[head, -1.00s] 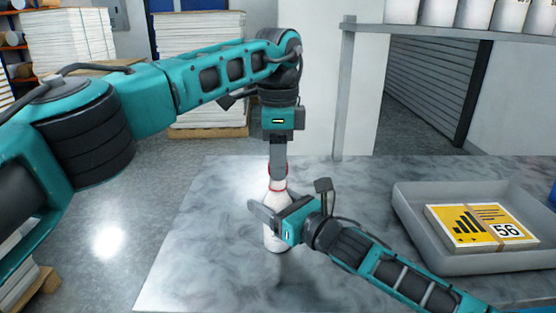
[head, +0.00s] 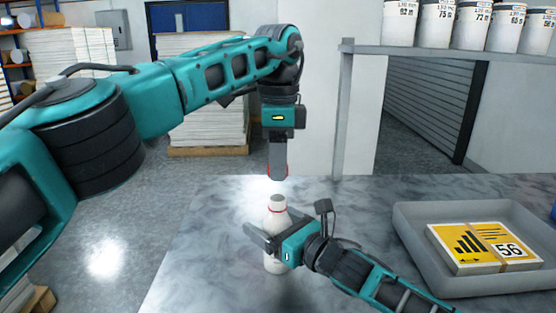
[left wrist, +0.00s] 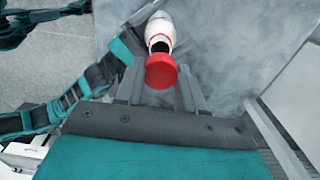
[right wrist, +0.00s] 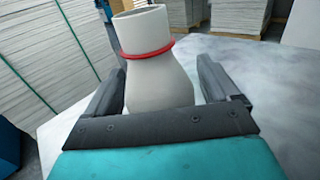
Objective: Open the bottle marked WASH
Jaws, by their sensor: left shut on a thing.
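The white bottle (head: 274,211) stands upright on the grey table, its neck open at the top and a red ring below the neck. It also shows in the right wrist view (right wrist: 160,85); I see no marking on it. My right gripper (head: 268,240) is shut around the bottle's body, one finger on each side. My left gripper (head: 278,176) points down above the bottle and is shut on the red cap (left wrist: 161,71). The cap is clear of the neck, with a visible gap between them. In the head view the fingers hide most of the cap.
A grey tray (head: 414,245) with a yellow-labelled stack (head: 485,246) marked 56 stands at the right. A shelf (head: 450,47) above carries several white tubs (head: 434,22). The table (head: 210,235) left of the bottle is clear.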

